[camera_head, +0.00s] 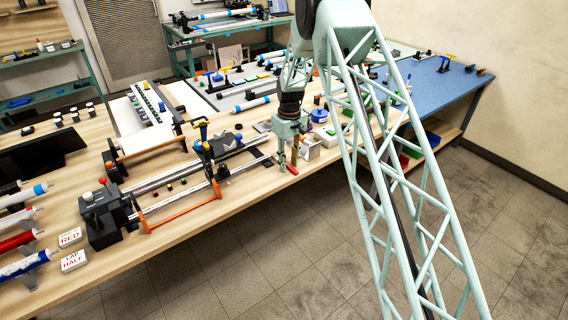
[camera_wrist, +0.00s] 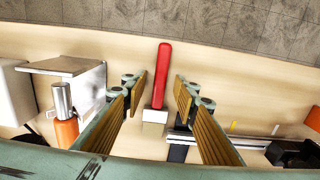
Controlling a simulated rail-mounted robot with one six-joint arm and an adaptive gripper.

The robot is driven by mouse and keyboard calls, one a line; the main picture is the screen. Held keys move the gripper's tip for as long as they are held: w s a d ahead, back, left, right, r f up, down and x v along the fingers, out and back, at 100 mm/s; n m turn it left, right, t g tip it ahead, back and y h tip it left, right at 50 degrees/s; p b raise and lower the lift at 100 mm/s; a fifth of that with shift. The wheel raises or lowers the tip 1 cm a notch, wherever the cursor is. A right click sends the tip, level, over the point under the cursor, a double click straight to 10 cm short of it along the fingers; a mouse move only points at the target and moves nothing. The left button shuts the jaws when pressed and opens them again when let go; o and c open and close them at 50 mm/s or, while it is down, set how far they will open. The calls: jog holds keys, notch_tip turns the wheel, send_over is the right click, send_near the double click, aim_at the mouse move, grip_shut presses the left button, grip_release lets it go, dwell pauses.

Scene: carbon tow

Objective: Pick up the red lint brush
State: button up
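The red lint brush shows in the wrist view as a red handle (camera_wrist: 162,76) with a pale block-shaped head (camera_wrist: 154,122) at its lower end. It lies on the wooden workbench (camera_wrist: 230,85), near the edge. My gripper (camera_wrist: 161,92) is open, with its wood-coloured fingers on either side of the brush and gaps between them and the handle. In the head view my gripper (camera_head: 288,163) points down at the bench's front edge, and the red handle (camera_head: 293,169) shows beside the fingertips. I cannot tell the exact height of the fingertips above the bench.
In the wrist view a metal bracket (camera_wrist: 65,66) and a silver-and-orange cylinder (camera_wrist: 64,112) stand left of my gripper. In the head view a winding rig (camera_head: 150,205) stands left, and a blue table (camera_head: 445,88) stands at right.

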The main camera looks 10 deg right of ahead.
aim_at(288, 165)
jog(key=shift+c, duration=0.2)
jog(key=c, duration=0.8)
jog(key=shift+r, duration=0.2)
jog(key=shift+r, duration=1.6)
jog(key=s+a, duration=0.3)
jog(key=s, duration=0.1)
jog(key=s+a+r, duration=0.1)
jog(key=s+a, duration=0.2)
jog(key=s, duration=0.2)
jog(key=s+a, duration=0.3)
jog(key=s, duration=0.1)
jog(key=shift+s+r, duration=0.15)
jog(key=shift+r, duration=0.05)
